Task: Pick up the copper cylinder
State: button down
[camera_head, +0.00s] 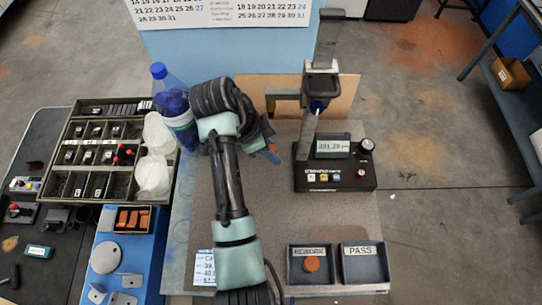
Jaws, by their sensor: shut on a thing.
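My gripper (270,151) is at the end of my arm, over the brown bench mat, left of the measuring stand. It is shut on a small copper-coloured piece (273,148), apparently the copper cylinder. My wrist hides most of the fingers, and the piece is too small to make out its full shape. Another round copper-coloured piece (312,264) lies in the left dark tray (296,278) at the front of the bench. That tray's label is too small to read.
The measuring stand (335,177) with a display rises just right of my gripper. A tray marked PASS (364,277) is empty. A blue-capped bottle (172,103) and parts organizer (84,190) stand left. A small bin (147,216) holds copper-coloured blocks. The central mat (275,215) is clear.

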jog(key=s, duration=1.8)
jog(key=shift+f, duration=0.2)
jog(key=shift+s, duration=0.1)
